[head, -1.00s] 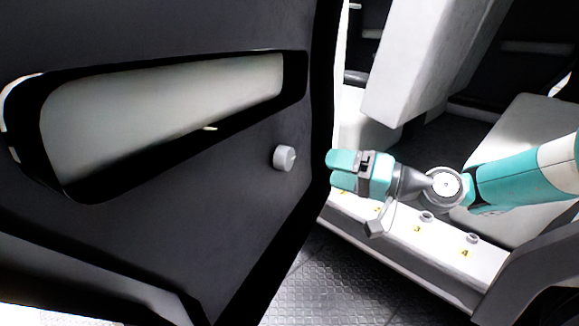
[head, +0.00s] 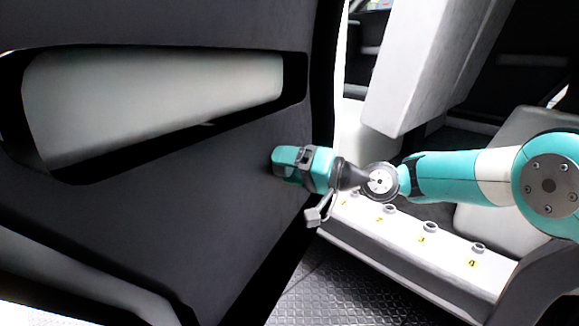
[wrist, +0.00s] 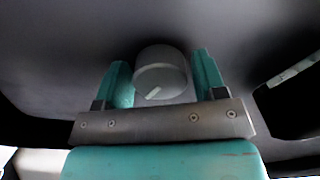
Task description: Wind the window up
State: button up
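The round grey window knob (wrist: 162,72) sits on the dark door panel (head: 200,190). In the wrist view it lies between the two teal fingers of my gripper (wrist: 163,82), with a pale mark near its lower rim. The fingers are apart, with a gap on the right side; on the left the finger is close to the knob, and I cannot tell if it touches. In the head view my gripper (head: 276,162) is at the door panel and hides the knob. No window glass can be made out for certain.
A long recess (head: 150,100) with a pale inside is set in the door panel. A white sill (head: 400,235) with several numbered pegs lies to the right of my gripper. A pale seat (head: 495,185) stands behind my arm. The patterned floor (head: 330,285) below is clear.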

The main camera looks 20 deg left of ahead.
jog(key=c, duration=0.6)
jog(key=shift+n, duration=0.3)
jog(key=n+b, duration=0.2)
jog(key=n, duration=0.1)
jog(key=shift+f, duration=0.15)
jog(key=n+b, duration=0.3)
jog(key=n, duration=0.2)
jog(key=shift+f, duration=0.1)
jog(key=n+b, duration=0.5)
jog(key=n, duration=0.1)
jog(key=shift+w, duration=0.1)
jog(key=shift+r+n+b, duration=0.2)
jog(key=shift+n+b, duration=2.05)
jog(key=shift+n, duration=0.55)
